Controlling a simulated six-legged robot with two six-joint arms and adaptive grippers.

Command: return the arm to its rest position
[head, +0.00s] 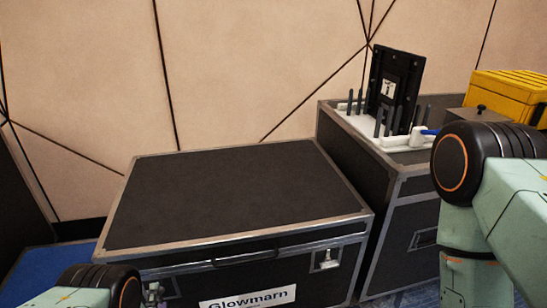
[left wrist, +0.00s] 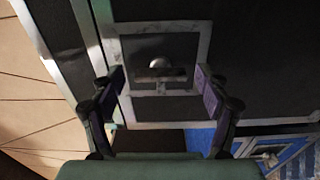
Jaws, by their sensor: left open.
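My left arm comes in at the bottom left of the head view, and its gripper (head: 153,292) shows only in part, in front of the black flight case (head: 235,195) labelled "Glowmarn". In the left wrist view my left gripper (left wrist: 160,84) is open, with its two dark fingers apart and nothing between them. Beyond the fingers is a dark case side with a metal-framed recessed fitting (left wrist: 160,62). My right arm stands at the right of the head view; its gripper is out of the picture.
A second case (head: 405,190) at the right carries a white rack (head: 368,128) with an upright black panel (head: 393,85) and several dark pegs. A yellow box (head: 508,92) stands behind my right arm. A beige panelled wall closes the back. The front case's top is clear.

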